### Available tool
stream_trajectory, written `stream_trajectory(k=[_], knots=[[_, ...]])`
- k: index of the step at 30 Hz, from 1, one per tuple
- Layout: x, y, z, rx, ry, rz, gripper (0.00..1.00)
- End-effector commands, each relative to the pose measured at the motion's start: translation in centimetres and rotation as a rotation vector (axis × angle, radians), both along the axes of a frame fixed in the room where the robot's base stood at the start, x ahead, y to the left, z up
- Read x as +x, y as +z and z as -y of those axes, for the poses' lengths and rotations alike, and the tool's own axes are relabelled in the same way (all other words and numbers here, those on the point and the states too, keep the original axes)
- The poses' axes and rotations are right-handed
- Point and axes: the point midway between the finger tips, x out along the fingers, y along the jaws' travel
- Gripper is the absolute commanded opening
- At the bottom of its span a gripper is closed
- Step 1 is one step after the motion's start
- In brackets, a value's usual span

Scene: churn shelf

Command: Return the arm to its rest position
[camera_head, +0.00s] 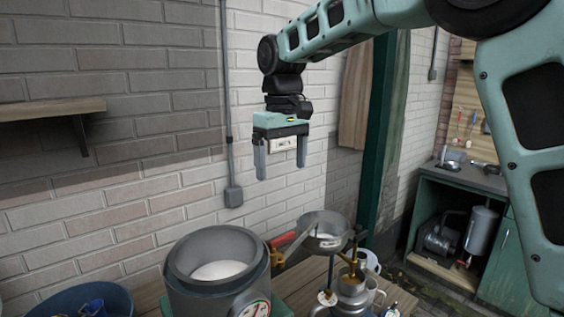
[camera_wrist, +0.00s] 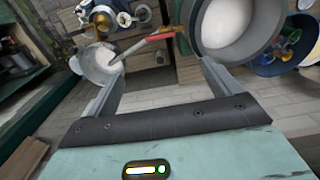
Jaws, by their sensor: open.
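My gripper (camera_head: 282,167) hangs fingers-down in the air in the head view, in front of the brick wall. Its two fingers are spread apart with nothing between them. My teal arm reaches in from the upper right and holds the gripper above the wooden table. In the wrist view the fingers of my gripper (camera_wrist: 160,80) are also wide apart and empty. Below the gripper stand a large grey pot (camera_head: 218,272) with white contents and a gauge, and a metal bowl (camera_head: 322,232) to its right. No contact with either shows.
A red-handled tool (camera_head: 284,240) lies between pot and bowl. Brass-and-metal vessels (camera_head: 352,290) stand on the table (camera_head: 300,285). A blue tub (camera_head: 82,302) is at lower left. A wooden shelf (camera_head: 50,109) juts from the left wall; a green post (camera_head: 378,130) and cabinet (camera_head: 462,225) stand right.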

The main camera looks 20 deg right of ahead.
Motion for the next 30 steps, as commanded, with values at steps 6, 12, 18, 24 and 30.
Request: stream_trajectory(k=[6,12,18,24,30], knots=[[0.0,0.3,0.0,0.000,0.000,-0.001,0.89],[0.0,0.3,0.0,0.000,0.000,-0.001,0.89],[-0.7,-0.1,-0.6,0.006,0.012,-0.002,0.89],[-7.0,-3.3,-5.4,0.049,0.103,-0.010,0.89],[-17.9,-8.5,-9.4,0.078,0.223,-0.011,0.89]])
